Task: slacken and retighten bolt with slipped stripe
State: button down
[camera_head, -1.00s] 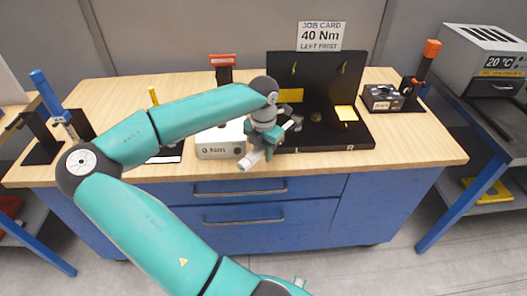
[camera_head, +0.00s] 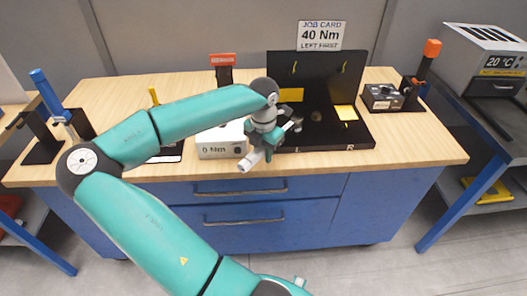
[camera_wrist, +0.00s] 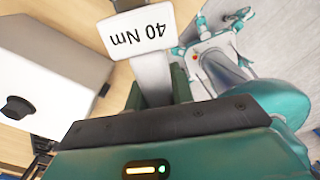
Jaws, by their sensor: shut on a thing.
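My gripper (camera_head: 264,152) is shut on a grey bar-like tool (camera_wrist: 153,75), which passes between its green fingers in the wrist view. A white label reading "40 Nm" (camera_wrist: 142,30) is on this tool, upside down in that view. The bolts and any slipped stripe are too small or hidden to make out.
A white box showing "0 Nm" (camera_head: 222,140) stands left of my gripper. The job card (camera_head: 321,36) reads "40 Nm, left first". A grey-black device (camera_head: 382,97) and an orange-topped stand (camera_head: 430,50) are at right. A blue-handled tool stand (camera_head: 42,95) is far left.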

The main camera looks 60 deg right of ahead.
jog(key=shift+f, duration=0.6)
dwell(0.7)
jog(key=shift+s+n, duration=0.4)
jog(key=shift+s, duration=0.1)
dwell(0.4)
jog(key=shift+w+m, duration=0.3)
jog(key=shift+w, duration=0.15)
jog(key=shift+r, duration=0.15)
jog(key=shift+r, duration=2.15)
jog(key=shift+s, duration=0.1)
